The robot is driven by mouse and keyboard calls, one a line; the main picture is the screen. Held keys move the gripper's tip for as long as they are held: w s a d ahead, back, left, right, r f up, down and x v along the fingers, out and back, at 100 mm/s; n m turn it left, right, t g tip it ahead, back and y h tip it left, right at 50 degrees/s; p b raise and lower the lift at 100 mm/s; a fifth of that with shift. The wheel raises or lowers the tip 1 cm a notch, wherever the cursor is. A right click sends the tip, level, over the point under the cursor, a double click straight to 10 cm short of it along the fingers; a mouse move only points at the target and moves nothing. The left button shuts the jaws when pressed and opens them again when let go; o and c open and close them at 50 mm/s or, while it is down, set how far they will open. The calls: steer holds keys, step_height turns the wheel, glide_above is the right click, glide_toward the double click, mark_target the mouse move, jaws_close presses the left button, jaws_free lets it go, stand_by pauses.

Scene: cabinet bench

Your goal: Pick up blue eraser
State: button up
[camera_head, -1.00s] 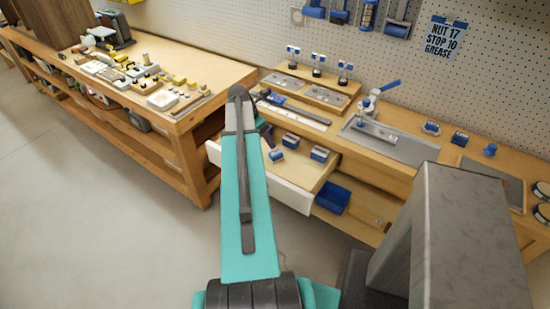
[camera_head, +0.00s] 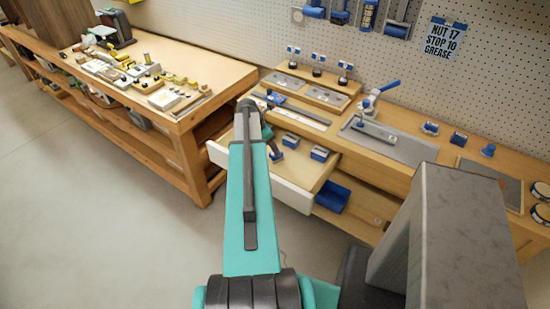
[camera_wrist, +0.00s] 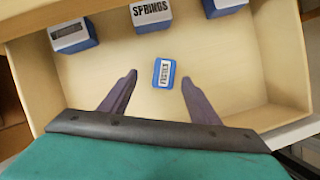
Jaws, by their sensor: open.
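The blue eraser (camera_wrist: 163,78), a small blue block with a white lettered label, lies on the floor of the open drawer (camera_wrist: 120,57) in the wrist view. My gripper (camera_wrist: 158,77) is open and empty over the drawer. In the wrist view its dark fingertips show to the left and right of the eraser, with visible gaps. I cannot tell how far above it they are.
Several blue boxes stand along the far side of the drawer, one labelled SPRINGS (camera_wrist: 153,13). The drawer walls surround the gripper area. A blue bin (camera_head: 332,197) sits below the drawer. The bench (camera_head: 400,150) with fixtures is behind, and another cluttered bench (camera_head: 215,75) is at left.

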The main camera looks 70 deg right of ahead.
steer(key=shift+f, duration=0.1)
steer(key=shift+s+p+x, duration=0.25)
steer(key=shift+p+x, duration=0.65)
steer(key=shift+x, duration=0.4)
steer(key=shift+p+x, duration=0.3)
steer(key=shift+x, duration=0.85)
steer(key=shift+a, duration=0.1)
steer(key=shift+c, duration=0.2)
steer(key=c, duration=1.2)
steer(key=shift+r+b, duration=1.5)
steer(key=shift+r, duration=3.5)
